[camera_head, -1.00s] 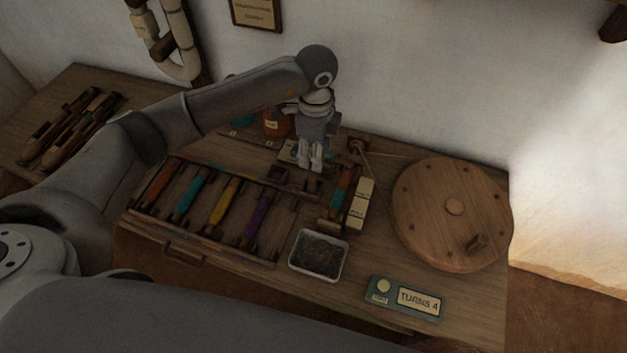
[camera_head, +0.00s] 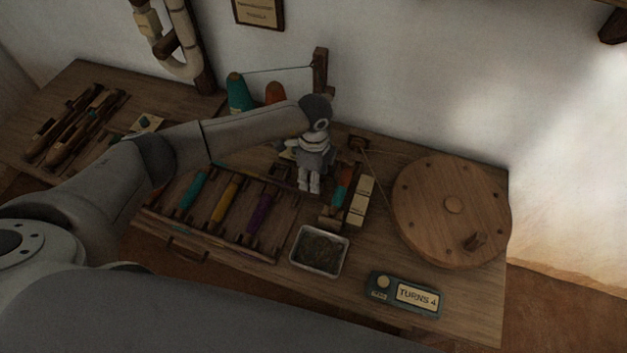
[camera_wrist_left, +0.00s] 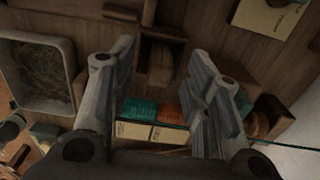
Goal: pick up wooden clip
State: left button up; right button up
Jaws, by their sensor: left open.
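My left gripper (camera_head: 309,187) reaches down over the middle of the table, fingers pointing down. In the left wrist view it (camera_wrist_left: 160,55) is open, with a gap between its two fingers. A small brown wooden piece (camera_wrist_left: 160,65), which looks like the wooden clip, sits in a dark wooden holder (camera_wrist_left: 161,33) seen between the fingertips. The fingers appear apart from it; I cannot tell the height left. In the head view the gripper hides this spot. My right gripper is not in view.
A rack of coloured bobbins (camera_head: 225,207) lies left of the gripper. A grey tray (camera_head: 319,250) stands in front, a wooden wheel (camera_head: 452,210) to the right, a "TURNS 4" counter (camera_head: 405,294) at the front edge. Yarn cones (camera_head: 238,92) and a post (camera_head: 320,70) stand behind.

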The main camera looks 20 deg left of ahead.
pick_arm(q)
jog(key=shift+c, duration=0.2)
jog(key=c, duration=0.9)
jog(key=shift+r, duration=0.15)
